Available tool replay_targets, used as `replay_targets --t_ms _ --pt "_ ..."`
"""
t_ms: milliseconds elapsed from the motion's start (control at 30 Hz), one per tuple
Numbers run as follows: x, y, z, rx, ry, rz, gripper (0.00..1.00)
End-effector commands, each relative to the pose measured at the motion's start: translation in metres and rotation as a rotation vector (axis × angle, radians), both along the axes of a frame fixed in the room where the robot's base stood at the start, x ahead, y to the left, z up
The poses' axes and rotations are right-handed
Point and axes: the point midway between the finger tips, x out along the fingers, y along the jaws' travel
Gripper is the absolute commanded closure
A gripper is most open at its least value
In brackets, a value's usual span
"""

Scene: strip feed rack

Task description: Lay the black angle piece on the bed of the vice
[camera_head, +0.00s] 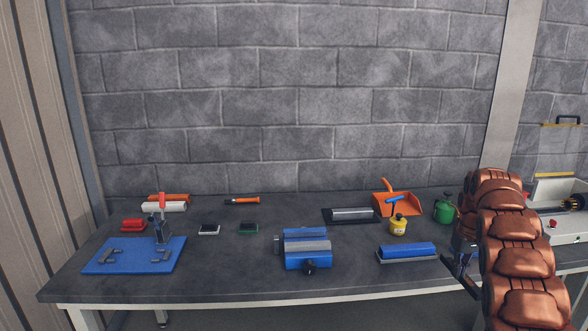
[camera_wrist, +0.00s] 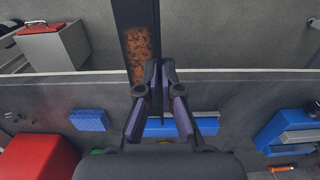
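The black angle piece (camera_wrist: 125,25) is a long dark profile running from my fingertips to the top edge of the wrist view, with a coppery patch on its face. My gripper (camera_wrist: 160,75) is closed on its thin flange. In the head view my gripper (camera_head: 462,265) is partly hidden by my arm, at the bench's front right; a dark bar (camera_head: 461,285) sticks out left below it. The blue vice (camera_head: 308,261) stands mid-bench, left of my gripper, its grey bed (camera_head: 306,246) bare. The vice (camera_wrist: 280,128) is at the right of the wrist view.
A blue block on a base (camera_head: 408,250) lies between the vice and my gripper. Behind are a yellow pot (camera_head: 398,226), an orange dustpan (camera_head: 405,206) and a green can (camera_head: 444,211). A blue plate with a clamp (camera_head: 135,260) is left.

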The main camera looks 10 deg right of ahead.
Motion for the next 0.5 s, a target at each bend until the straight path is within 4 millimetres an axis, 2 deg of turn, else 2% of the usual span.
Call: replay_targets --t_ms 267,500 --pt "0.022 0.081 -0.012 0.004 0.005 0.023 1.00" --pt "0.026 0.153 -0.024 0.007 0.008 0.029 1.00"
